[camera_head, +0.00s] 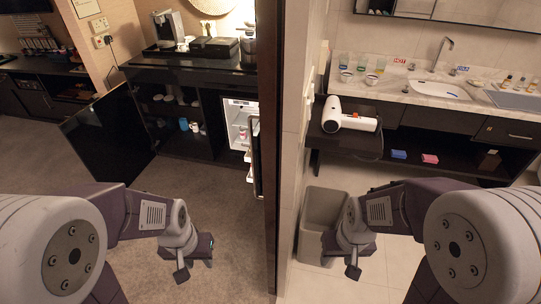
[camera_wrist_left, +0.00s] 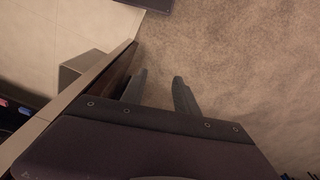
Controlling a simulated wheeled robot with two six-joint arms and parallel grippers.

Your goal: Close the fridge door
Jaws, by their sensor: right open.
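The small fridge (camera_head: 238,122) is built into the dark cabinet under the minibar counter, with its lit white inside showing. Its door (camera_head: 256,158) stands open, seen nearly edge-on, and is partly hidden by the wall edge on its right. My left gripper (camera_head: 185,268) is low over the carpet in front of the minibar, well short of the door and touching nothing. In the left wrist view its two fingers (camera_wrist_left: 160,92) are apart with only carpet between them. My right gripper (camera_head: 343,262) is open and empty on the bathroom side of the wall.
A wall (camera_head: 270,150) divides the carpeted room from the bathroom. A black cabinet door (camera_head: 108,135) hangs open left of the fridge. A grey bin (camera_head: 318,212) stands by my right gripper, and a hair dryer (camera_head: 348,117) lies on a shelf. The carpet (camera_head: 225,195) before the fridge is clear.

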